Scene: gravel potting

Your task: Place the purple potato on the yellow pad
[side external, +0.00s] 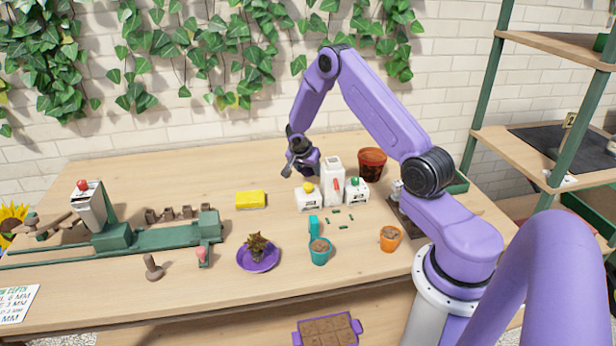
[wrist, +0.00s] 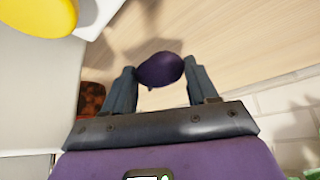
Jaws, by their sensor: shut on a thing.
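The purple potato (wrist: 161,70) is dark and rounded. In the wrist view it sits between the fingertips of my gripper (wrist: 160,69), which is shut on it. In the side view my gripper (side external: 293,162) is raised above the back middle of the table, and the potato cannot be made out clearly there. A flat yellow block (side external: 250,200), which looks like the yellow pad, lies on the table to the left of and below my gripper in the picture. It is apart from the gripper, and its visible top looks bare.
White boxes with a yellow dome (side external: 308,187) and a green dome (side external: 355,182) stand below and right of my gripper, beside a taller white unit (side external: 332,172). A dark red pot (side external: 372,162) is further right. The table left of the yellow block is partly clear.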

